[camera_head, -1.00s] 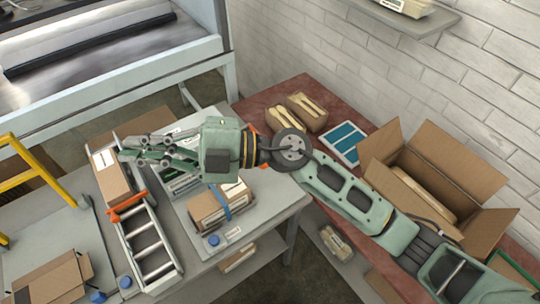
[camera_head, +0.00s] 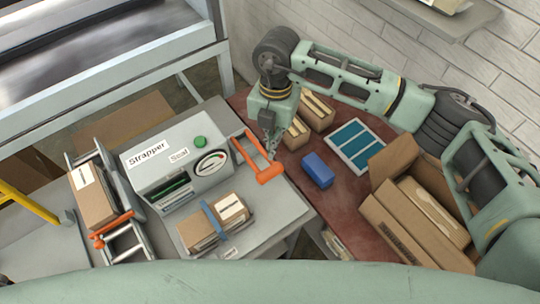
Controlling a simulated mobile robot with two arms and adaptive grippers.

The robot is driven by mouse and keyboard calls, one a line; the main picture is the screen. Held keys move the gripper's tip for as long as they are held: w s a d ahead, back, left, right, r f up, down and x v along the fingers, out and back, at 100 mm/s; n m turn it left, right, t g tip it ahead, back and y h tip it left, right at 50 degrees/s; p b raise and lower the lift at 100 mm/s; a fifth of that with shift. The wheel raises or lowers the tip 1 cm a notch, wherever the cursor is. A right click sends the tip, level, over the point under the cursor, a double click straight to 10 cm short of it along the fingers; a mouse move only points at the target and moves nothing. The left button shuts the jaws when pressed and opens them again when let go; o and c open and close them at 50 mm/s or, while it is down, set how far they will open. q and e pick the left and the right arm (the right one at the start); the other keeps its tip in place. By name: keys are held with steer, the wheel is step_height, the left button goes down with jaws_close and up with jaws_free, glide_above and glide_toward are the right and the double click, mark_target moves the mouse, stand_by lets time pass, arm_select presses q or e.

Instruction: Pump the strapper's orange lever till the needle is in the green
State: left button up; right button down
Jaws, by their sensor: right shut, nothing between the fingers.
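The grey strapper (camera_head: 150,165) stands on a grey bench with "Strapper" and "Seal" labels. Its round white gauge (camera_head: 211,163) faces up on the right part of the top; the needle's exact place is too small to tell. The orange lever (camera_head: 246,152) is at the strapper's right side, with its crossbar handle (camera_head: 269,174) low toward the bench. My right gripper (camera_head: 271,147) points down, shut and empty, just beyond the lever's handle; I cannot tell if it touches the lever. My left gripper is not in view.
A strapped carton (camera_head: 213,222) lies in front of the strapper. A blue box (camera_head: 318,170), small open boxes (camera_head: 317,112) and a blue-and-white sheet (camera_head: 355,145) are on the red table. A large open carton (camera_head: 420,210) stands at right. Another carton (camera_head: 93,196) is on rollers at left.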

mark_target(271, 168)
steer(key=shift+s+f, duration=0.3)
steer(key=shift+s, duration=0.1)
steer(key=shift+s+a+f+b, duration=0.1)
steer(key=shift+s+f+b, duration=0.1)
steer(key=shift+f+b, duration=0.9)
step_height(271, 168, down, 3)
steer(key=shift+s+f+b, duration=0.1)
steer(key=shift+f+b, duration=0.1)
steer(key=shift+b, duration=0.4)
steer(key=shift+f, duration=0.25)
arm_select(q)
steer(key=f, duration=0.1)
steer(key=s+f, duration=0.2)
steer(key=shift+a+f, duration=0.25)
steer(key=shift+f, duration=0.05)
arm_select(e)
steer(key=shift+f, duration=0.1)
